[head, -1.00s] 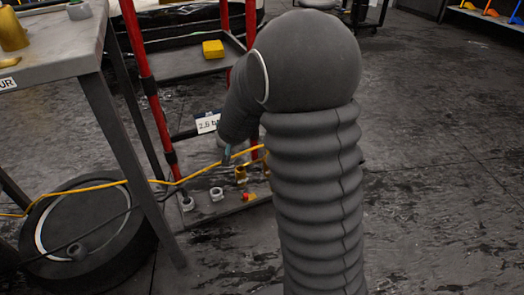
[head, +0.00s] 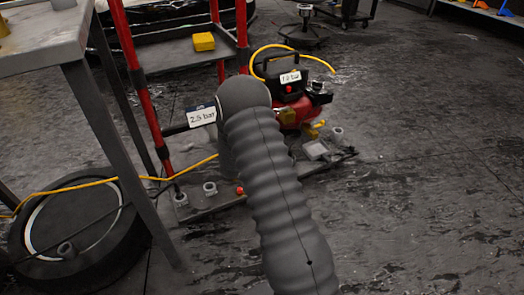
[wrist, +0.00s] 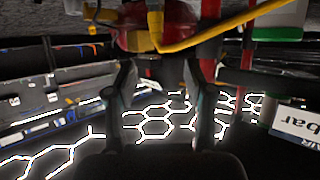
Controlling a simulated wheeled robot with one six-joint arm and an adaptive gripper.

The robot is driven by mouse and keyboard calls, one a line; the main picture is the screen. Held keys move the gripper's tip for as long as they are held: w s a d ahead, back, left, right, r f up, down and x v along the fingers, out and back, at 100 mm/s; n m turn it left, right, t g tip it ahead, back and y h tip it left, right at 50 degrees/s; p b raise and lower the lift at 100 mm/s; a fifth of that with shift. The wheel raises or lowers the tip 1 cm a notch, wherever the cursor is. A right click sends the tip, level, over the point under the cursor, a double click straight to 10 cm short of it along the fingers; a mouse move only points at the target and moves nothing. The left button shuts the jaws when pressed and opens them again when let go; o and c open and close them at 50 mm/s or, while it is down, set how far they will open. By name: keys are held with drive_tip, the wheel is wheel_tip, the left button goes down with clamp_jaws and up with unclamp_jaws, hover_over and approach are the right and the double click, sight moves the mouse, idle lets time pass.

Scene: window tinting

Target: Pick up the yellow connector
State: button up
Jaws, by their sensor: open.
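In the wrist view my gripper (wrist: 158,85) is open, its two dark fingers apart with nothing between them. Just beyond the fingertips, near the top, is a yellow piece (wrist: 140,41) that looks like the connector, against a red body. A yellow hose (wrist: 215,28) runs beside it to the right; I cannot tell whether they join. In the head view a small yellow piece (head: 315,129) sits at the right of the red compressor (head: 293,112); I cannot tell if it is the same one. My arm hides my gripper there.
A red-posted cart has a shelf (head: 170,56) with a yellow block (head: 204,41). A "2.5 bar" label (head: 202,115) is beside my arm. A low plate (head: 203,210) holds small fittings. A grey table (head: 40,49) and black wheel (head: 115,255) stand left. Floor at right is clear.

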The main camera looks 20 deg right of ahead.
drive_tip(key=x, duration=0.9)
drive_tip(key=shift+s+d+f+b, duration=0.15)
drive_tip(key=shift+s+f+b, duration=0.15)
drive_tip(key=shift+f+b, duration=0.1)
drive_tip(key=shift+w+d, duration=0.3)
drive_tip(key=shift+w, duration=0.05)
clamp_jaws()
